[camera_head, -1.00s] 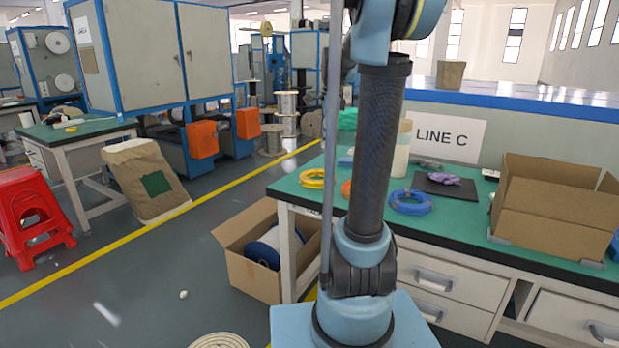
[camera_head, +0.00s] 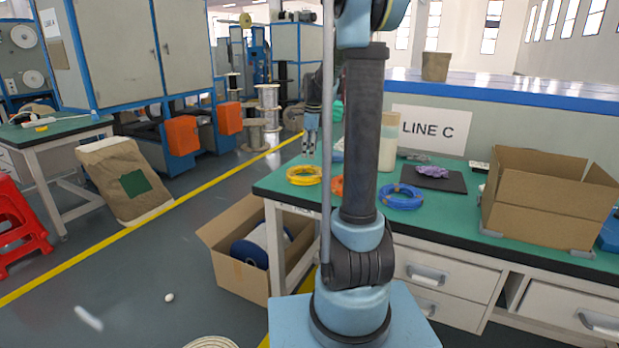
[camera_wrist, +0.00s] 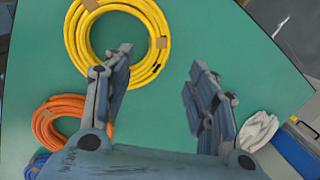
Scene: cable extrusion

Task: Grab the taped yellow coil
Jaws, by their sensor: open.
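The yellow coil (camera_head: 304,175) lies flat on the left end of the green bench. In the wrist view the yellow coil (camera_wrist: 156,38) shows at the top, left of centre, with brown tape patches on its ring. My gripper (camera_head: 310,150) is above the bench near the yellow coil in the head view.
An orange coil (camera_wrist: 56,122) lies close to the yellow one, and a blue coil (camera_head: 401,197) lies to the right. A pale bundle (camera_wrist: 258,131) is right of my fingers. A bottle (camera_head: 388,137) and an open cardboard box (camera_head: 545,211) stand on the bench (camera_head: 455,222).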

